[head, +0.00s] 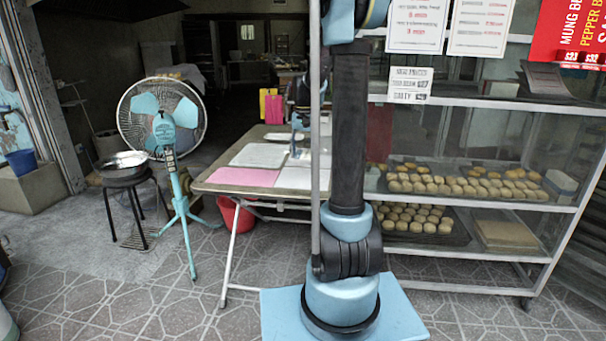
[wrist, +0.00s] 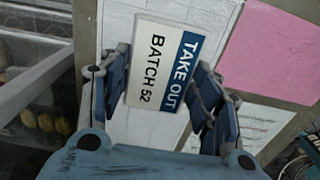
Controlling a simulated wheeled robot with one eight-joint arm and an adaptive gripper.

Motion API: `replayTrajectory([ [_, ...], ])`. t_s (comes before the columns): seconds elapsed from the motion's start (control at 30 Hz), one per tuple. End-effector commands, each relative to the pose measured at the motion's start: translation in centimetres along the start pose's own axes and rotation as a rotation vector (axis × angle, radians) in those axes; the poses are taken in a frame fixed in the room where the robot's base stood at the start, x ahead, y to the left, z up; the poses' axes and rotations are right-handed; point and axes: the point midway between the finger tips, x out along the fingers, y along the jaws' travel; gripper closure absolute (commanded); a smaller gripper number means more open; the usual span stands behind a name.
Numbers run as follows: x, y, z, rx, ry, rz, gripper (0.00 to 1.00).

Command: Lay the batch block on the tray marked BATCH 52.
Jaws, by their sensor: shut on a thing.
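The batch block (wrist: 160,72) shows large in the wrist view as a white plate with a blue band, lettered TAKE OUT and BATCH 52. My gripper (wrist: 163,75) is shut on it, with a finger at each side. In the head view my gripper (head: 300,122) hangs over the folding table (head: 215,188), partly hidden behind my arm. White flat pieces (head: 258,155) that may be trays lie on the table beside a pink one (head: 242,177). I cannot read a BATCH 52 mark on any of them. White (wrist: 115,25) and pink (wrist: 280,50) surfaces show beyond the block in the wrist view.
A glass case (head: 470,130) with trays of buns stands right of the table. A fan (head: 165,120) and a stool with a metal bowl (head: 122,165) stand to the left. A red bucket (head: 237,216) is under the table. Tiled floor in front is clear.

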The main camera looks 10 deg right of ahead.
Motion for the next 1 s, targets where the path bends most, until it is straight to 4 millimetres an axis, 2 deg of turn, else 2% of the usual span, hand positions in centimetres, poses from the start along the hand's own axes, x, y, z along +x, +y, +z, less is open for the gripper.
replayTrajectory([
  [0.1,2.0,0.0,0.0,0.0,0.0,0.0,0.7],
  [0.37,4.1,0.0,0.0,0.0,0.0,0.0,0.7],
  [0.6,7.1,0.0,-0.1,0.001,0.0,0.0,0.7],
  [0.73,7.9,0.1,0.0,0.001,0.0,0.0,0.7],
  [1.0,8.0,0.1,0.0,0.002,0.0,0.0,0.7],
])
